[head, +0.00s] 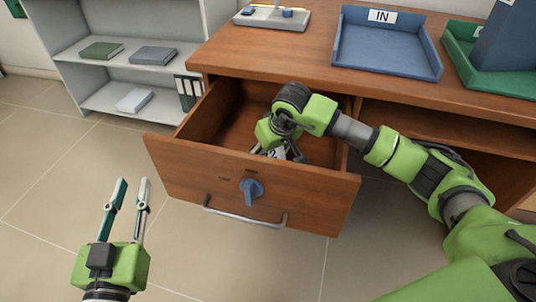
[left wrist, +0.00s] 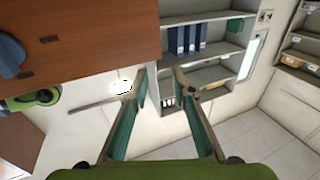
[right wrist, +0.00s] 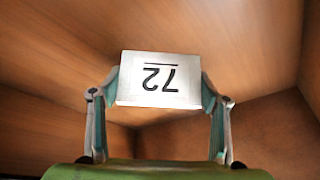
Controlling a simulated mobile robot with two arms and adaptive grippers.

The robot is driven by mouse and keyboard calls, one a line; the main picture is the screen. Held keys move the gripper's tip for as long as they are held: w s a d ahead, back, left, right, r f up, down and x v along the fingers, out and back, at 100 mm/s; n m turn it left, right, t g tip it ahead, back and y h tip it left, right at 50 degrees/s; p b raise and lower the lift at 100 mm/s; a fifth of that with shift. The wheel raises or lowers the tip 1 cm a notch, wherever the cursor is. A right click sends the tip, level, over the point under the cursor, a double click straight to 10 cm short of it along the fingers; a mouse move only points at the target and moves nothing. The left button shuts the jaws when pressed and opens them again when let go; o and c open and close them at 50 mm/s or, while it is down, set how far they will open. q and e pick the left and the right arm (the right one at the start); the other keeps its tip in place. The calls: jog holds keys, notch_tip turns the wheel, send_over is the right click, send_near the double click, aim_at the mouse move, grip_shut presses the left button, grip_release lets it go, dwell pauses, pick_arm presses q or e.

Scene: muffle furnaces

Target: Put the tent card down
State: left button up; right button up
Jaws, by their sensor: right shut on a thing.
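The tent card (right wrist: 158,78) is white with a black "72" that reads upside down in the right wrist view. My right gripper (right wrist: 160,90) is shut on it, one finger at each side edge. In the head view the right gripper (head: 281,152) reaches down inside the open drawer (head: 250,187), and only a small part of the card (head: 275,153) shows under it. I cannot tell whether the card touches the drawer floor. My left gripper (head: 131,182) is open and empty, to the left of the drawer front; its spread fingers also show in the left wrist view (left wrist: 159,85).
The drawer has a blue knob (head: 251,188) and a metal handle (head: 245,217). On the desk top (head: 310,60) are a blue tray (head: 385,60) labelled "IN" and a green tray (head: 490,75). A grey shelf (head: 125,60) with books stands at the left. The floor at left is clear.

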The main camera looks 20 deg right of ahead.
jog(key=o, duration=1.1)
jog(key=shift+c, duration=0.2)
pick_arm(q)
jog(key=shift+r+t, duration=0.3)
jog(key=shift+r, duration=0.3)
pick_arm(e)
jog(key=p+v, duration=0.1)
jog(key=v, duration=0.4)
jog(key=shift+w+r, duration=0.1)
jog(key=shift+w, duration=0.05)
pick_arm(q)
jog(key=s+a+f+g+y+p, duration=0.1)
jog(key=s+f+g, duration=0.1)
jog(key=f, duration=0.5)
jog(key=s+a+f+g+y, duration=0.1)
jog(key=s+a+f+g, duration=0.1)
jog(key=f+g, duration=0.3)
jog(key=shift+s+f+g+p, duration=0.35)
jog(key=shift+s+f, duration=0.1)
jog(key=shift+f, duration=0.7)
pick_arm(e)
jog(key=v, duration=0.7)
